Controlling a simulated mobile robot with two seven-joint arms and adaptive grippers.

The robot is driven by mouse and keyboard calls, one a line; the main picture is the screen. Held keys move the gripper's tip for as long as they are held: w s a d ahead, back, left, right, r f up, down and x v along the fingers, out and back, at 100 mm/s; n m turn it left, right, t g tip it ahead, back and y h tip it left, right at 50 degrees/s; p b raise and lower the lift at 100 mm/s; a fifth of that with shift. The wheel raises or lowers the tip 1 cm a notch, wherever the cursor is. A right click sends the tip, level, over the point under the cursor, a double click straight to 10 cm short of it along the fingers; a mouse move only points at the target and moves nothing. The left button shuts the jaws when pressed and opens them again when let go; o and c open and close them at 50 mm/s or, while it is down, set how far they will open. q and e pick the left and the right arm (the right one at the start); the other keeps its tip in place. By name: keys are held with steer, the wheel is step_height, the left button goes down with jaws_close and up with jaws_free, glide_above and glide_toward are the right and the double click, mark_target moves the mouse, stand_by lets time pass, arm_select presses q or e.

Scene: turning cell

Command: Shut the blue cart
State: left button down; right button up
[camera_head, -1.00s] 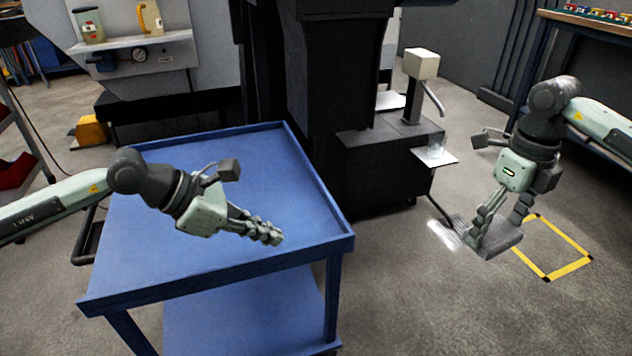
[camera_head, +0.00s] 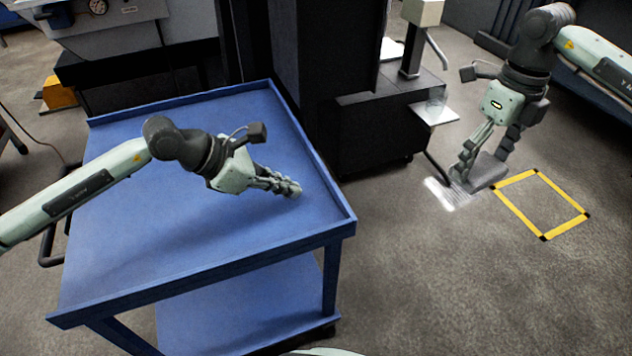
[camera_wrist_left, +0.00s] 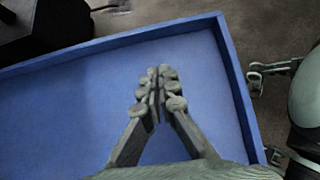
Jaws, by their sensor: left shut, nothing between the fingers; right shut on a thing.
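The blue cart (camera_head: 115,185) has an empty top tray with a low rim and a lower shelf (camera_head: 250,310). No drawer, door or lid shows on its visible sides. My left gripper (camera_head: 294,188) is shut and empty above the right part of the top tray. In the left wrist view its fingertips (camera_wrist_left: 158,78) are together over the bare blue tray (camera_wrist_left: 70,110), with the rim beyond. My right gripper (camera_head: 482,168) is shut on a flat grey plate (camera_head: 488,172), off the cart's right side above the floor.
A yellow-bordered floor square (camera_head: 543,238) lies right of the grey plate. A dark cabinet (camera_head: 385,130) with a small white shelf (camera_head: 434,114) stands behind the cart. A large machine (camera_head: 130,50) is at the back left. Floor at the front right is clear.

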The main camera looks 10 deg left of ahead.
mark_target(330, 190)
arm_select(q)
steer(key=d, duration=0.1)
steer(key=w+d+f, duration=0.1)
steer(key=w+d, duration=0.1)
steer(key=shift+w+d+f, duration=0.2)
steer(key=shift+d+f, duration=0.05)
steer(key=shift+f, duration=0.05)
arm_select(e)
steer(key=shift+r, duration=0.25)
arm_select(q)
steer(key=shift+w+d+f+p, duration=0.1)
steer(key=shift+w+d+p, duration=0.2)
steer(key=shift+w+d, duration=0.25)
arm_select(e)
steer(key=shift+r, duration=0.1)
arm_select(q)
steer(key=shift+d, duration=0.15)
